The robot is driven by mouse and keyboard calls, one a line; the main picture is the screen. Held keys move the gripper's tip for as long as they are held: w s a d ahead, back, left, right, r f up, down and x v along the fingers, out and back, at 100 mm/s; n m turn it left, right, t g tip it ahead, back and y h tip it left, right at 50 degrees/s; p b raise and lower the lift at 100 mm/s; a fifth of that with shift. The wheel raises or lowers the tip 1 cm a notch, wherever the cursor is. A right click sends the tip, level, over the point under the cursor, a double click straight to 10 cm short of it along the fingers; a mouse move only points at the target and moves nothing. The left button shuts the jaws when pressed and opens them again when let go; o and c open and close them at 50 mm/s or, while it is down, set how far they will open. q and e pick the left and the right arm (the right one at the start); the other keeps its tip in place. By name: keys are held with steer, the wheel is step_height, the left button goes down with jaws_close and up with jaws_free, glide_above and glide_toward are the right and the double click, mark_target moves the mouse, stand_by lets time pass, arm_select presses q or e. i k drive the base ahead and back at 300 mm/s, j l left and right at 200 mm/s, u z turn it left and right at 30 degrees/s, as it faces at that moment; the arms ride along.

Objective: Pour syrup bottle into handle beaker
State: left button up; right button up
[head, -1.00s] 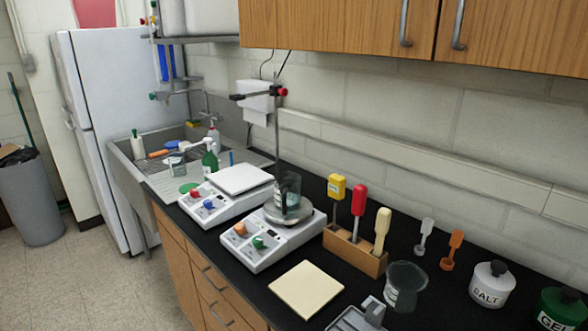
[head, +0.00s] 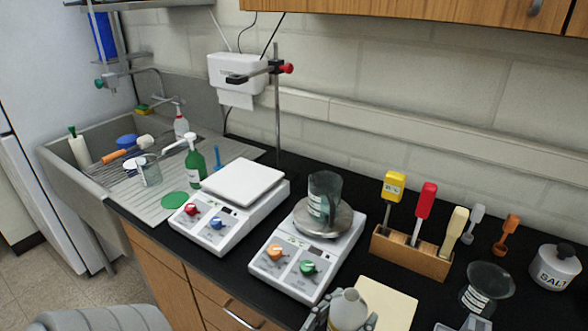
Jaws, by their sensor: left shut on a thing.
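My left gripper (head: 338,318) is at the bottom edge of the head view, shut around a pale, round-shouldered bottle (head: 348,309), seemingly the syrup bottle. Only the bottle's top shows; its lower part is cut off by the picture edge. It looks roughly upright. A clear glass beaker (head: 324,190) with a white label, seemingly the handle beaker, stands upright on the round plate (head: 340,222) of the right stirrer. The gripper and bottle are in front of that stirrer, apart from the beaker. My right gripper is not in view.
A second white device (head: 243,182) with a flat top stands left of the stirrer, and a stand rod (head: 277,120) rises behind. A spatula rack (head: 412,252), a wide glass vessel (head: 487,285) and a salt jar (head: 556,268) stand to the right. A cream board (head: 390,300) lies beside the bottle.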

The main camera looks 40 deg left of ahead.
mark_target(325, 186)
steer(key=j, duration=0.45)
steer(key=k+j, duration=0.15)
steer(key=j, duration=0.75)
steer(key=k, duration=0.05)
